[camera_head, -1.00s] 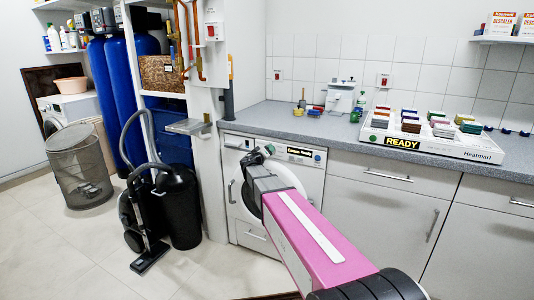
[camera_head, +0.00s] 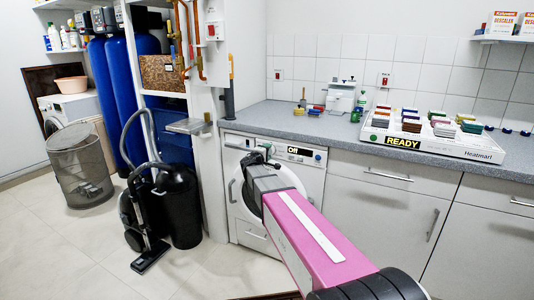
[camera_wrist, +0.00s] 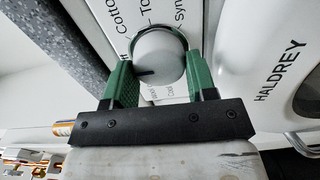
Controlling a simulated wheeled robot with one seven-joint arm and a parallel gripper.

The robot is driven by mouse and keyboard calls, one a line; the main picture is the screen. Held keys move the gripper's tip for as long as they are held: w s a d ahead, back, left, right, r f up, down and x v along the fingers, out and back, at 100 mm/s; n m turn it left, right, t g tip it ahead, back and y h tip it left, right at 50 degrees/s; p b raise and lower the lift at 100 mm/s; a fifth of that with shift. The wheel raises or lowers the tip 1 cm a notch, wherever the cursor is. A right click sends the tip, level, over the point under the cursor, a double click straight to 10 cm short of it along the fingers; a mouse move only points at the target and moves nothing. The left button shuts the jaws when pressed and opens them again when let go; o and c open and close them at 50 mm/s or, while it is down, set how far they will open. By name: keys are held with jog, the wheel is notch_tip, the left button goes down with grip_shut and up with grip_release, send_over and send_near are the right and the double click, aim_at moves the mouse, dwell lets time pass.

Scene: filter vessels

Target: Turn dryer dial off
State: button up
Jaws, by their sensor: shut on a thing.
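The dryer (camera_head: 235,170) is a white front-loading machine under the grey counter. Its small display (camera_head: 300,152) reads "Off". In the wrist view the round grey dial (camera_wrist: 160,55) sits between the two green fingers of my gripper (camera_wrist: 160,80), which are shut on it. A dark pointer line shows on the dial's left side. Around it are printed labels beginning "Cotto", "To" and "Syn". In the head view my gripper (camera_head: 257,155) is at the dryer's control panel, and my pink arm hides much of the round door.
The grey counter (camera_head: 290,122) runs above the dryer. A white tray marked READY (camera_head: 460,148) with coloured blocks stands on it at the right. A black vacuum cleaner (camera_head: 150,205) and a black bin stand on the floor to the left.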

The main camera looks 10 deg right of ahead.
dwell(0.4)
jog(key=o, duration=0.9)
jog(key=v, duration=1.1)
jog(key=shift+d, duration=0.1)
